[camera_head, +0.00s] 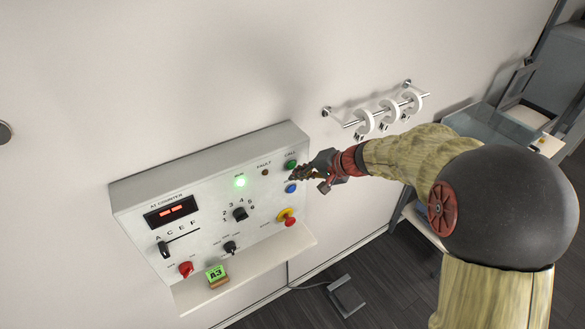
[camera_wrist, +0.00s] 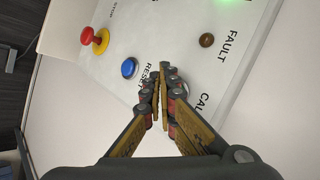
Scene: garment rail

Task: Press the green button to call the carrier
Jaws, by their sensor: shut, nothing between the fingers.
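The green button (camera_head: 291,165) sits at the upper right of the control panel (camera_head: 130,208), beside the CALL label. My gripper (camera_head: 292,177) is shut and empty, its tips in front of the panel just below the green button. I cannot tell whether they touch the panel. In the wrist view the shut fingertips (camera_wrist: 161,70) lie between the blue RESET button (camera_wrist: 130,68) and the partly covered CALL label. The green of the button does not show there; the fingers seem to hide it.
A red-and-yellow stop knob (camera_head: 287,217) is below the blue button. A green lamp (camera_head: 240,182) glows beside the dark FAULT lamp (camera_head: 265,172). A shelf (camera_head: 255,265) with a green A3 tag (camera_head: 216,273) juts out below.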

